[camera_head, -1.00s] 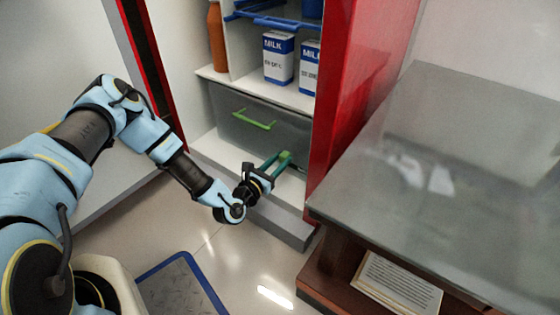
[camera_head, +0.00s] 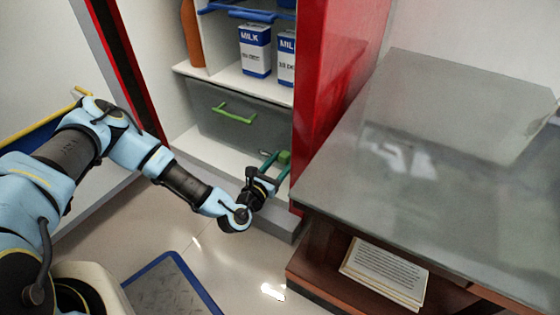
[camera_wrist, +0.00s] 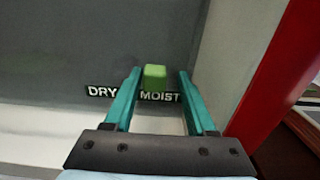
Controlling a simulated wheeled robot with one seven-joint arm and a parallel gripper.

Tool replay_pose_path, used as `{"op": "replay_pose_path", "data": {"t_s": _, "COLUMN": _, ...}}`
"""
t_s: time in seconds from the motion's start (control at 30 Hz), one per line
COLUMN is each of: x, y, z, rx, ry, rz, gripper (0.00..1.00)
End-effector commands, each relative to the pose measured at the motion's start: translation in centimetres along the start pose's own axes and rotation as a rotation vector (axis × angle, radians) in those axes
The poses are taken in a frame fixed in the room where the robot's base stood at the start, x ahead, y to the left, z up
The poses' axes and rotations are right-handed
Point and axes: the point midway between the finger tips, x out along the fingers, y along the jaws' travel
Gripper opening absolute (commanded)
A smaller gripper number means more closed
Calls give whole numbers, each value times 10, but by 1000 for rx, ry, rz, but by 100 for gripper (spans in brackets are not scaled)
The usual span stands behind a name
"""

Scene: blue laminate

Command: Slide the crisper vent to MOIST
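The crisper vent slider is a small green block (camera_wrist: 154,77) on the dark grey drawer front, directly above the MOIST label (camera_wrist: 160,97). The DRY label (camera_wrist: 102,91) is to its left. My gripper (camera_wrist: 157,80) has one teal finger on each side of the block, with a visible gap on both sides. In the head view my gripper (camera_head: 275,160) reaches the lower right of the crisper drawer (camera_head: 205,110), near the green block (camera_head: 285,156). How far the fingertips reach in depth is hard to tell.
The red fridge side (camera_head: 325,90) stands close to the right of my gripper. A green drawer handle (camera_head: 234,113) is up and left. Milk cartons (camera_head: 255,50) stand on the shelf above. A grey counter (camera_head: 420,150) is at the right, a blue-edged mat (camera_head: 172,285) on the floor.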

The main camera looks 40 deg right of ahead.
Motion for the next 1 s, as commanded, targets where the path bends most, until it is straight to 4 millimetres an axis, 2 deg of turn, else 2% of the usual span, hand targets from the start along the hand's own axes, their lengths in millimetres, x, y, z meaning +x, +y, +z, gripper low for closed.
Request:
{"op": "replay_pose_path", "data": {"t_s": 0.1, "x": 0, "y": 1, "z": 0, "rx": 0, "ry": 0, "rz": 2, "gripper": 68}}
{"op": "replay_pose_path", "data": {"t_s": 0.33, "x": 0, "y": 2, "z": 0, "rx": 1, "ry": -1, "rz": 4, "gripper": 68}}
{"op": "replay_pose_path", "data": {"t_s": 0.47, "x": -10, "y": 2, "z": 0, "rx": -1, "ry": 2, "rz": 5, "gripper": 68}}
{"op": "replay_pose_path", "data": {"t_s": 0.8, "x": -74, "y": 2, "z": 2, "rx": -2, "ry": 2, "rz": 5, "gripper": 68}}
{"op": "replay_pose_path", "data": {"t_s": 1.0, "x": -100, "y": 1, "z": 1, "rx": 0, "ry": 1, "rz": 3, "gripper": 68}}
